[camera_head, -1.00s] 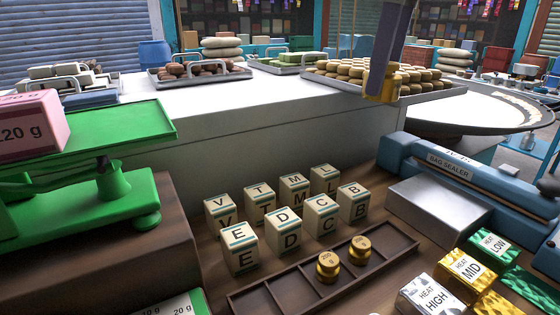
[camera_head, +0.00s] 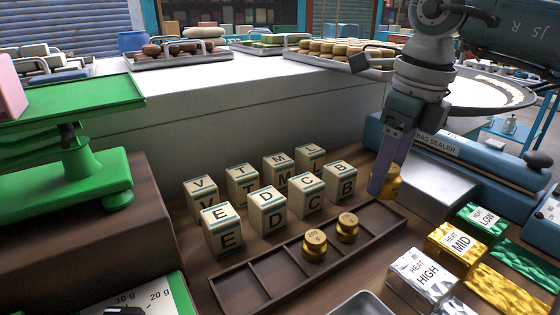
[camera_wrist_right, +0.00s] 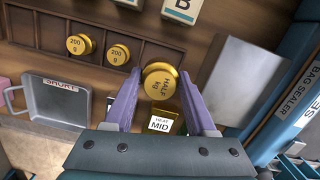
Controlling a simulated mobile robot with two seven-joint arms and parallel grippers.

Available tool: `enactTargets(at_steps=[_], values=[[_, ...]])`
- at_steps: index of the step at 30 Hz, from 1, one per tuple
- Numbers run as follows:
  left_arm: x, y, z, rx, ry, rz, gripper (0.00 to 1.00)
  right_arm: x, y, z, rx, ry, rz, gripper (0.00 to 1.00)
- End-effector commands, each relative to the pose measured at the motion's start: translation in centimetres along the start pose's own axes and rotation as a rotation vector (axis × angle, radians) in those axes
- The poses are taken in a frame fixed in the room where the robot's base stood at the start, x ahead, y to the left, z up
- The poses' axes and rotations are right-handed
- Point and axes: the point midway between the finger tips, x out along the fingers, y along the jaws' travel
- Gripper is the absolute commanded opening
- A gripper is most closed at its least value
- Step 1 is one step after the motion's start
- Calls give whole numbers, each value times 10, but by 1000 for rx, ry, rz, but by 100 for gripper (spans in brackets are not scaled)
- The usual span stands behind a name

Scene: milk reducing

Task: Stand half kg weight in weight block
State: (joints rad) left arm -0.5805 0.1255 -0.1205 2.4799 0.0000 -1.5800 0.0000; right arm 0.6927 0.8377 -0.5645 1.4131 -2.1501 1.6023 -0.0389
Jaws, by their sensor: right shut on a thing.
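My right gripper (camera_head: 386,178) comes down from the top right and is shut on the gold half kg weight (camera_head: 391,186). In the right wrist view the weight (camera_wrist_right: 159,82) sits between the two purple fingers with its "HALF kg" label facing the camera. The weight block (camera_head: 262,281) is a long dark wooden tray with several compartments. Two gold 200 g weights (camera_head: 315,244) (camera_head: 347,227) stand in middle compartments. The held weight appears above the block's right end; its exact height is unclear. My left gripper is out of view.
Lettered cubes (camera_head: 267,209) stand behind the block. Green, gold and silver heat packs (camera_head: 454,241) lie to its right, near the blue bag sealer (camera_head: 437,148). A green scale (camera_head: 85,180) stands at the left. A grey metal pan (camera_wrist_right: 57,100) shows in the wrist view.

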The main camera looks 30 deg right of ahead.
Motion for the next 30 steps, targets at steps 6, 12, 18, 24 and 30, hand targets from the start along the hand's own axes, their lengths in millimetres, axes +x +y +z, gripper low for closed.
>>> enactTargets(at_steps=[6, 12, 18, 24, 30], values=[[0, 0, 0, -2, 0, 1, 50, 21, 0, -2, 1, -1, 1, 0], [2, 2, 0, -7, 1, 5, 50, 48, 0, -5, 0, -2, 1, 0], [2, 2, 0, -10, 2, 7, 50, 51, 0, -5, -1, -4, -1, 0], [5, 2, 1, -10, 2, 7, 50, 54, 0, -5, -1, -4, -1, 0], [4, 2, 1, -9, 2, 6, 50, 54, 0, -6, -1, -1, 0, 77]])
